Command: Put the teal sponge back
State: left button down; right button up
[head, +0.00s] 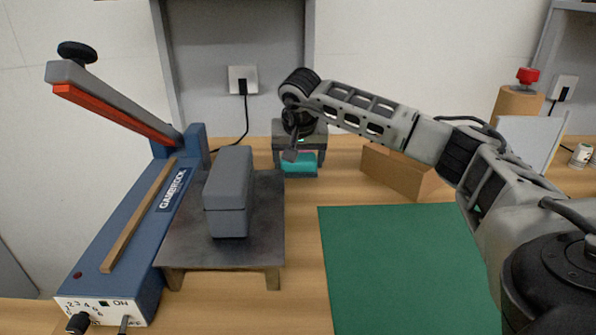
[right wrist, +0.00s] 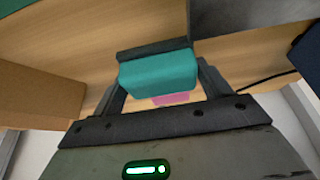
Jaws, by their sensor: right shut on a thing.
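The teal sponge (head: 300,166) is at the back of the table, below my right gripper (head: 300,158). In the right wrist view the sponge (right wrist: 157,72) lies between the fingers of my right gripper (right wrist: 160,78), which is shut on it. Its underside and any gap to the table are hard to make out. A small pink patch (right wrist: 170,98) shows beside the sponge in the wrist view; I cannot tell what it is. My left gripper is not in view.
A blue sealer (head: 130,225) with a raised arm stands left. A grey lidded box (head: 228,195) sits on a metal stand (head: 265,215). A cardboard box (head: 400,172) is right of the sponge. The green mat (head: 400,260) is clear in front.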

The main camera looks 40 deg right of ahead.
aim_at(299, 171)
jog(key=shift+f, duration=1.6)
jog(key=o, duration=1)
jog(key=shift+f, duration=0.15)
jog(key=shift+c, duration=0.2)
jog(key=shift+a+r, duration=0.1)
jog(key=shift+r, duration=0.5)
jog(key=v, duration=1.1)
jog(key=shift+r, duration=0.1)
